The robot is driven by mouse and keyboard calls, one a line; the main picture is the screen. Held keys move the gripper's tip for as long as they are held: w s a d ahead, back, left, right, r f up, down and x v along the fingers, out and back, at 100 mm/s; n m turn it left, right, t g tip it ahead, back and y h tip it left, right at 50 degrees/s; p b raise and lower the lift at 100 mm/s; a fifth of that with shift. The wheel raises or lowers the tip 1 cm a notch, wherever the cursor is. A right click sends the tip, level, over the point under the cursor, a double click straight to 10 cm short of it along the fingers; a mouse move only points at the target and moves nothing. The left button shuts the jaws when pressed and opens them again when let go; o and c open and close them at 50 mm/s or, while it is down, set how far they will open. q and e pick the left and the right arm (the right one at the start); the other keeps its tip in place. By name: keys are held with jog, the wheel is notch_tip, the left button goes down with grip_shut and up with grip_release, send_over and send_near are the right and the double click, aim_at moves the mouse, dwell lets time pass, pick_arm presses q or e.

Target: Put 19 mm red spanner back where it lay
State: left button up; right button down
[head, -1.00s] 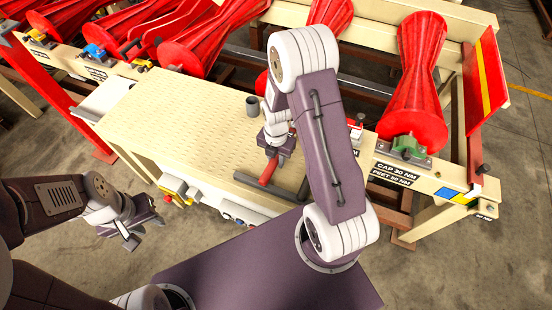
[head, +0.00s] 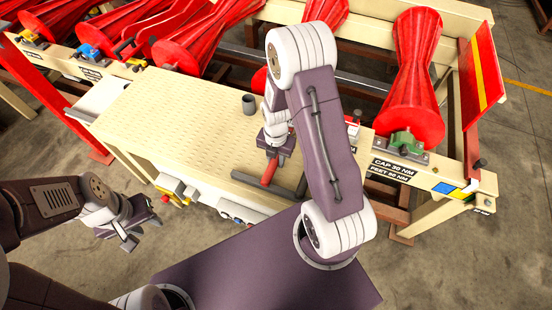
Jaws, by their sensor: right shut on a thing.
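My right gripper (head: 272,153) is shut on the red spanner (head: 269,174), low over the front right part of the beige bench (head: 190,110). The spanner's red handle points down and toward me; its far end is hidden in the jaws. I cannot tell whether it touches the bench. A dark grey strip (head: 252,182) lies at the bench's front edge, close to the handle. My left gripper (head: 135,228) is apart from the bench, at its left front, with its fingers spread and nothing between them.
A dark grey cup (head: 249,104) stands on the bench beyond my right gripper. A green clamp block (head: 405,143) is at the right. My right arm hides part of the bench. The bench's middle is clear.

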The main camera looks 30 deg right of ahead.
jog(key=shift+f, duration=0.25)
jog(key=c, duration=1.1)
grip_release()
notch_tip(320, 180, up, 8)
jog(key=p, duration=0.7)
jog(key=shift+r, duration=0.1)
jog(key=shift+s, duration=0.1)
